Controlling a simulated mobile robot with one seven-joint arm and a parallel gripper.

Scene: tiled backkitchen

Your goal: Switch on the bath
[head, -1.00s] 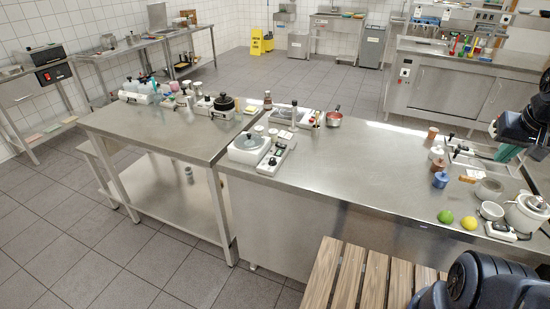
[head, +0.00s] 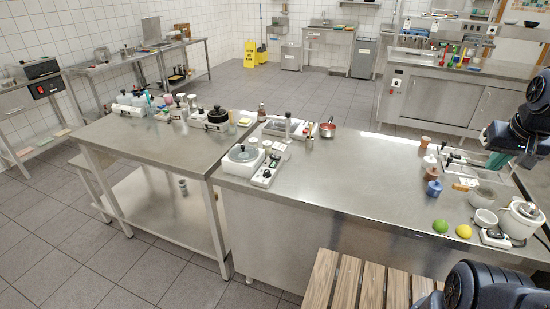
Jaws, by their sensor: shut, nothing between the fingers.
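No thing in view is labelled as the bath, so I cannot tell which appliance it is. A white unit with a round, clear-looking lid (head: 243,153) stands at the left end of the long steel counter, with a small control box (head: 265,174) against its right side. A white round pot (head: 520,219) stands at the counter's right end, with another control box (head: 494,238) in front of it. A black-lidded appliance (head: 217,117) sits on the left table. Switch states are too small to read. My dark arm shows at the right edge, but no gripper fingers can be made out.
A lime (head: 440,226), a lemon (head: 463,231) and a small white bowl (head: 485,218) lie near the right pot. A red pan (head: 327,130) stands at the counter's back. The counter's middle (head: 350,185) is clear. A slatted wooden bench (head: 345,283) stands in front.

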